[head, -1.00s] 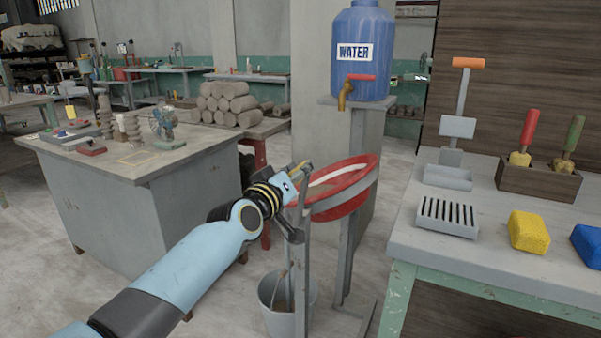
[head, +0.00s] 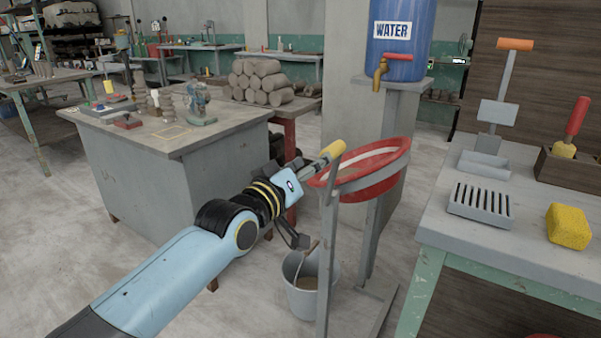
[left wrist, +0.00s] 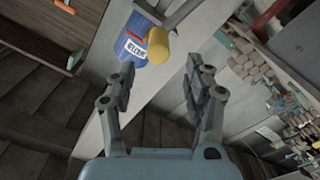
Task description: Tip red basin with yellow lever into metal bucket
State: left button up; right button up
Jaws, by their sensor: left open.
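The red basin (head: 392,184) hangs tilted in a grey metal stand (head: 328,265). Its yellow lever (head: 333,150) sticks out at the basin's left side. In the left wrist view the lever's yellow end (left wrist: 158,46) shows between the fingers, slightly beyond the tips, with no finger seen touching it. My left gripper (head: 300,205) is open and empty, just left of the lever and basin. The metal bucket (head: 303,300) stands upright on the floor below, partly behind a stand post, with something brownish inside. My right gripper is not in view.
A blue water container (head: 400,45) with a tap stands behind the basin. A grey workbench (head: 165,150) is on the left. At right, a table (head: 450,232) holds a slotted tray, a yellow sponge (head: 568,226) and tools. Open floor lies at front left.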

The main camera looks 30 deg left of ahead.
pick_arm(q)
jog(key=s, duration=0.3)
jog(key=shift+s+a, duration=0.1)
jog(key=shift+s, duration=0.25)
dwell(0.8)
